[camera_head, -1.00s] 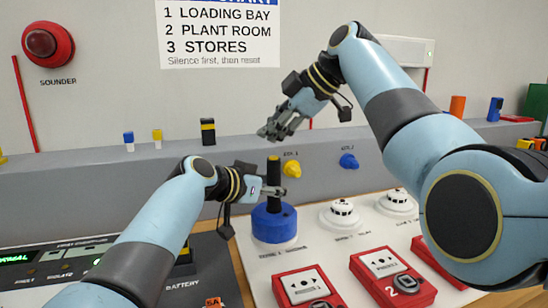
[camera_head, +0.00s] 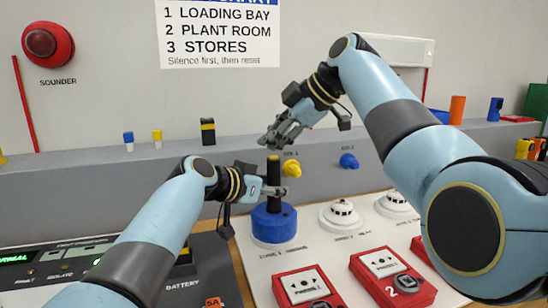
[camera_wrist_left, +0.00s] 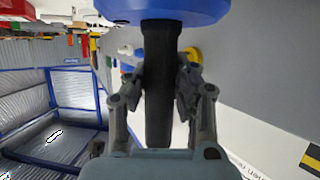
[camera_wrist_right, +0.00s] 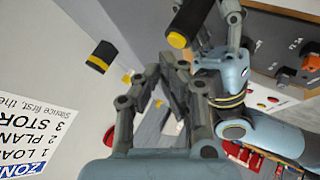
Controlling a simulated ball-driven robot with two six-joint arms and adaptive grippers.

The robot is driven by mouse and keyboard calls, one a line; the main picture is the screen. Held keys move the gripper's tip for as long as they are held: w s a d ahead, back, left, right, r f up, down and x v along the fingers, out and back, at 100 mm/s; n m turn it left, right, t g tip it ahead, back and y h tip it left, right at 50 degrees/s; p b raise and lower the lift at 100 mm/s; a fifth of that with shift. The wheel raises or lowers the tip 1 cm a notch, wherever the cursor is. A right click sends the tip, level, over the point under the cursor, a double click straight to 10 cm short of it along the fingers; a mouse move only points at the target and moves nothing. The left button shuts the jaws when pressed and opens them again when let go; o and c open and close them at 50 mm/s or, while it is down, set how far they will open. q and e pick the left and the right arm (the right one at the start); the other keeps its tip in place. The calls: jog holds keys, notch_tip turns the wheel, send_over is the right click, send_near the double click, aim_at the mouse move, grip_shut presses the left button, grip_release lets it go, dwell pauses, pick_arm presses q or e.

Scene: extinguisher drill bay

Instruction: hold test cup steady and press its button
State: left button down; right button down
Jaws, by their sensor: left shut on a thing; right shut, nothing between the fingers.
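The test cup is a blue cup (camera_head: 274,226) with an upright black handle (camera_head: 273,172) and a yellow button (camera_head: 273,157) on the handle's top end. It stands on the white panel. My left gripper (camera_head: 273,191) is shut around the handle above the cup. In the left wrist view, the fingers grip both sides of the black handle (camera_wrist_left: 158,60). My right gripper (camera_head: 270,142) is shut and empty, just above the handle's top and apart from it. In the right wrist view, the yellow button (camera_wrist_right: 177,40) shows just beyond the closed fingertips (camera_wrist_right: 172,62).
A yellow knob (camera_head: 291,168) and a blue knob (camera_head: 348,160) are on the grey front behind. A black-and-yellow cylinder (camera_head: 208,132) stands on the ledge.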

aim_at(272, 158)
pick_arm(q)
jog(key=shift+f, duration=0.1)
pick_arm(e)
jog(key=shift+f, duration=0.15)
dwell(0.5)
jog(key=shift+f, duration=0.25)
jog(key=shift+f, duration=0.45)
dwell(0.8)
jog(key=shift+r, duration=0.9)
jog(key=shift+r, duration=2.5)
